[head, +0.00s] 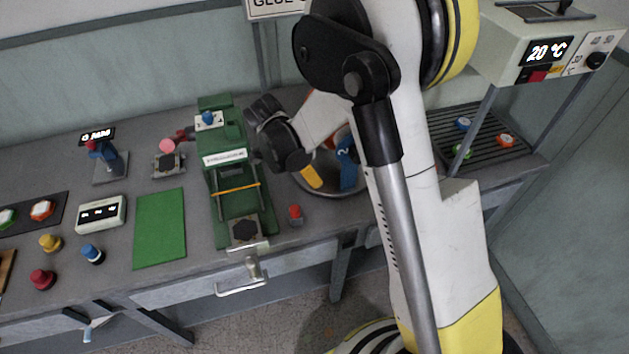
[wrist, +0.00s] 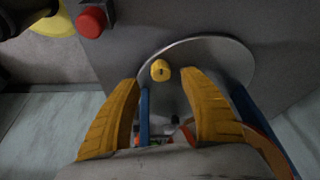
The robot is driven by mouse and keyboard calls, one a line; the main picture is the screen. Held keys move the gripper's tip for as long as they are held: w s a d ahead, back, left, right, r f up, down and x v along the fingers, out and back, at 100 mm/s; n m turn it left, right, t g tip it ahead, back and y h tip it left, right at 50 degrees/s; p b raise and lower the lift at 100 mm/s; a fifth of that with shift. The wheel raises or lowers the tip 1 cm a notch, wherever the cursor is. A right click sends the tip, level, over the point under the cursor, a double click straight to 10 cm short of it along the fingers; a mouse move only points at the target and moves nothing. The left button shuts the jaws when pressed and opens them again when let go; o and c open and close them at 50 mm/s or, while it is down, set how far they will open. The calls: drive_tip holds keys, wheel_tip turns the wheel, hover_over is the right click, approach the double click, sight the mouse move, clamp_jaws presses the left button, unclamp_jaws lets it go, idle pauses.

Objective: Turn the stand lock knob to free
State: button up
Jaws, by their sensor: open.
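In the wrist view a small yellow knob (wrist: 160,70) with a dark mark sits on a round grey metal plate (wrist: 212,50). I take it to be the stand lock knob; no label on it can be read. My gripper (wrist: 160,79) is open, with one yellow finger to the left of the knob and one to the right. The fingertips look apart from it; whether they are level with it I cannot tell. In the head view the round plate (head: 335,193) shows beside the green press, and my arm covers part of it. The knob cannot be made out there.
The green press (head: 226,190) stands left of the plate. A red button (head: 295,212) is at its near side and also shows in the wrist view (wrist: 90,22). A dark slatted rack (head: 490,145) lies right. A green mat (head: 160,228) is left, with several coloured knobs beyond.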

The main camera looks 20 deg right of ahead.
drive_tip(key=b+x, duration=0.1)
drive_tip(key=x, duration=0.4)
drive_tip(key=shift+w+d+f, duration=0.1)
drive_tip(key=shift+d+f, duration=0.05)
drive_tip(key=shift+f, duration=0.2)
clamp_jaws()
